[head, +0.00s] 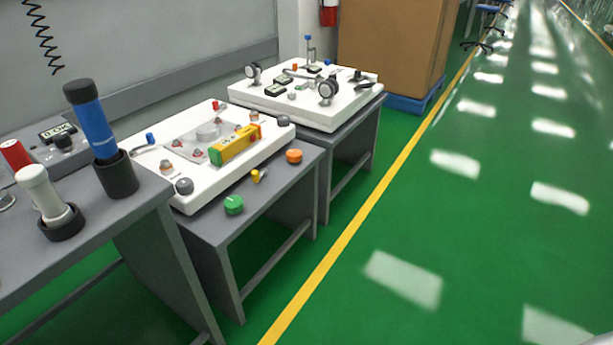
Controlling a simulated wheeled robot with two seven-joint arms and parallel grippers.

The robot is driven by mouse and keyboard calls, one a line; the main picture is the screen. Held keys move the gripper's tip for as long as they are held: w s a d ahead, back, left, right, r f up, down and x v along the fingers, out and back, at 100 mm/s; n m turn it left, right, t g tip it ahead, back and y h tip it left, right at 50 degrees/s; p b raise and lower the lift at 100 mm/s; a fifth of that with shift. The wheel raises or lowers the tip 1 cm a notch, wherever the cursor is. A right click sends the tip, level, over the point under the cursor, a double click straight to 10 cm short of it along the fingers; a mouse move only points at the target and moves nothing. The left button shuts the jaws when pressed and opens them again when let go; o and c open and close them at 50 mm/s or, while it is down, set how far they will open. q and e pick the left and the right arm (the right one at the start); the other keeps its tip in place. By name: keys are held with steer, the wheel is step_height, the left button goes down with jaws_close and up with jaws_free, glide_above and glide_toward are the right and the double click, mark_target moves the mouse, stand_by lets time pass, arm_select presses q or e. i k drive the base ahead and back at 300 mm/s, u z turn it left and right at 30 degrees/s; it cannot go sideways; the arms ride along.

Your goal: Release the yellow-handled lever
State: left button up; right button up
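A white panel (150,158) lies on the middle grey cart. A long yellow bar-shaped handle (236,143) with a green patch lies across its right part; this looks like the yellow-handled lever. How it is latched is too small to tell. A smaller yellow piece (258,176) sits on the cart's front edge, between a green knob (234,205) and an orange knob (294,156).
A nearer cart (110,215) at left carries a blue cylinder (96,130) in a black cup and a white cylinder (42,190). A farther cart holds another white panel (290,108) with gauges. A large brown box (390,45) stands behind. The green floor (460,230) at right is clear.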

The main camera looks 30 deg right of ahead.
mark_target(255, 175)
steer(key=z, duration=0.45)
steer(key=i, duration=1)
steer(key=k, duration=1)
steer(key=u, duration=0.65)
steer(key=i, duration=0.7)
steer(key=u, duration=0.1)
